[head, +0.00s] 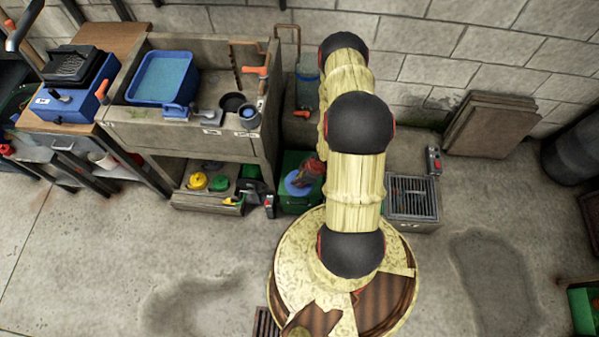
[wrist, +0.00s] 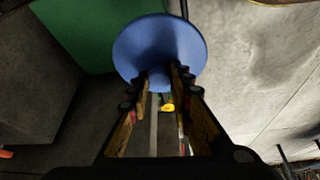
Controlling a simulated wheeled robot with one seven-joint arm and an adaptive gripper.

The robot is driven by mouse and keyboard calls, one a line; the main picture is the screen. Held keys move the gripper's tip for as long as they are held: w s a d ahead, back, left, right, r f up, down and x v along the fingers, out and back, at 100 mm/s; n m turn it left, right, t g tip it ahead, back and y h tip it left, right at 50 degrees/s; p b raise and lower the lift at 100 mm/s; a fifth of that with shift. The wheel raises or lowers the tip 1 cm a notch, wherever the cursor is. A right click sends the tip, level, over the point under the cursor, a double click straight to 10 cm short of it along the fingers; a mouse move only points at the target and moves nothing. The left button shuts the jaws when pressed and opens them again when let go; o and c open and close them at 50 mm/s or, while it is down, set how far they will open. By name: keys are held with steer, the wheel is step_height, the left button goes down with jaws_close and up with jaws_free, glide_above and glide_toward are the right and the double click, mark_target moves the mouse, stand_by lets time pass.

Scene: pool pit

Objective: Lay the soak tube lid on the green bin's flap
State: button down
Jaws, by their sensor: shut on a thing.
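The soak tube lid is a round blue disc, seen in the wrist view (wrist: 160,38) and in the head view (head: 297,184). My gripper (wrist: 160,76) is shut on the lid's near side, with the disc beyond the fingertips. In the head view my gripper (head: 311,172) is partly hidden by my arm. The green bin (head: 292,204) stands on the floor beside the sink unit, behind and below the lid. A green face, likely the bin, fills the upper left of the wrist view (wrist: 90,40). I cannot make out the flap or whether the lid touches it.
A concrete sink unit (head: 180,125) with a blue basin (head: 162,78) stands left of the bin. Its lower shelf holds yellow and green items. A grated grey box (head: 412,198) stands right of my arm. Open floor (head: 100,260) lies at the front left.

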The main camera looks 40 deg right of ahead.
steer(key=w+d+f, duration=0.1)
steer(key=w+d+f+b, duration=0.1)
steer(key=d, duration=0.1)
steer(key=shift+w+d+f, duration=0.1)
steer(key=shift+w, duration=0.3)
steer(key=w+d+f, duration=0.1)
steer(key=w+d+f+b, duration=0.1)
steer(key=f, duration=0.1)
steer(key=w+d+f+b, duration=0.1)
steer(key=f, duration=0.1)
steer(key=shift+d+f, duration=0.15)
steer(key=shift+d, duration=0.05)
steer(key=shift+d+f+b, duration=0.15)
steer(key=shift+f+b, duration=1)
steer(key=shift+f, duration=0.5)
steer(key=shift+f, duration=0.15)
steer(key=c, duration=1.6)
jaws_free()
steer(key=shift+c, duration=0.2)
